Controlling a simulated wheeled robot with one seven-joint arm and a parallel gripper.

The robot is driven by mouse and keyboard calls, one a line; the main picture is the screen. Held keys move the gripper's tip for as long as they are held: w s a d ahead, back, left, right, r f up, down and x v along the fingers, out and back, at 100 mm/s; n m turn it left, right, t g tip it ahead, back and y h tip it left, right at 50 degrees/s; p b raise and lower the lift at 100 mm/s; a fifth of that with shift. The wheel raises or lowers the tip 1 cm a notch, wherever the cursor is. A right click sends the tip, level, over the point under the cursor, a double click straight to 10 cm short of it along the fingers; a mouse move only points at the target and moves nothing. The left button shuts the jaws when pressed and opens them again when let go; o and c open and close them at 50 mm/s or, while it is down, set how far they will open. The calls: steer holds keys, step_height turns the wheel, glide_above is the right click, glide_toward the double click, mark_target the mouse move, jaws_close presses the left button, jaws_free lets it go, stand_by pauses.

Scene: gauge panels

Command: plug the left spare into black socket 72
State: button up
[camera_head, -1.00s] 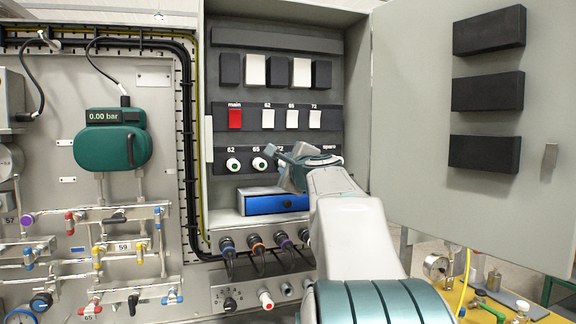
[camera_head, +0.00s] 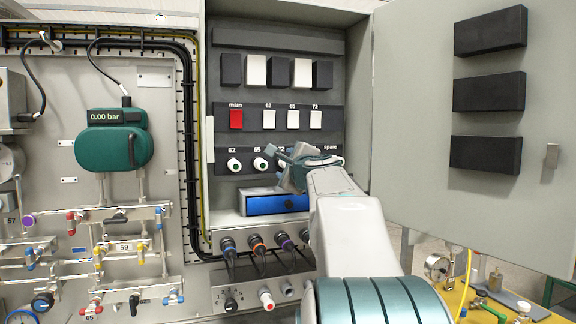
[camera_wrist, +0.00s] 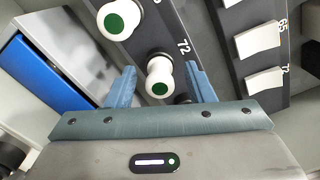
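The black socket row (camera_head: 223,168) in the cabinet carries labels 62, 65, 72 and spare. White plugs with green ends sit at 62 (camera_head: 234,164) and 65 (camera_head: 259,164). In the wrist view, a white green-ended plug (camera_wrist: 159,77) sits under the label 72 (camera_wrist: 183,47). My gripper (camera_wrist: 162,68) is open, one finger on each side of that plug, with gaps showing. In the head view my gripper (camera_head: 282,156) is in front of the 72 and spare positions and hides them. The left spare cannot be made out. A small dark round part (camera_wrist: 182,98) shows beyond the plug, partly hidden.
A blue-fronted drawer box (camera_head: 276,204) stands just below the socket row, close under my gripper. White switches (camera_head: 292,119) and a red main switch (camera_head: 236,119) are above. The open cabinet door (camera_head: 430,130) stands to the right of my arm. Cabled connectors (camera_head: 258,245) are below.

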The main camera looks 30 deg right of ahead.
steer(key=shift+s, duration=0.15)
steer(key=b+v, duration=0.2)
steer(key=v, duration=1.1)
steer(key=shift+s, duration=0.3)
steer(key=s+a+f+n+g+y+p, duration=0.15)
steer(key=a+f+n+g+y, duration=0.5)
steer(key=a+f+n, duration=1)
steer(key=s+a+f+n+g+h, duration=0.1)
steer(key=s+a+f+n+g, duration=0.2)
steer(key=s+f, duration=0.4)
steer(key=s+a+f+n+g+h+p, duration=0.1)
steer(key=s+a+f+n+g, duration=0.3)
steer(key=s+f, duration=0.4)
step_height(320, 180, down, 7)
steer(key=shift+s+a+f+n+g+p, duration=0.1)
steer(key=shift+s+a+n+g+p, duration=0.15)
steer(key=shift+n+g, duration=0.55)
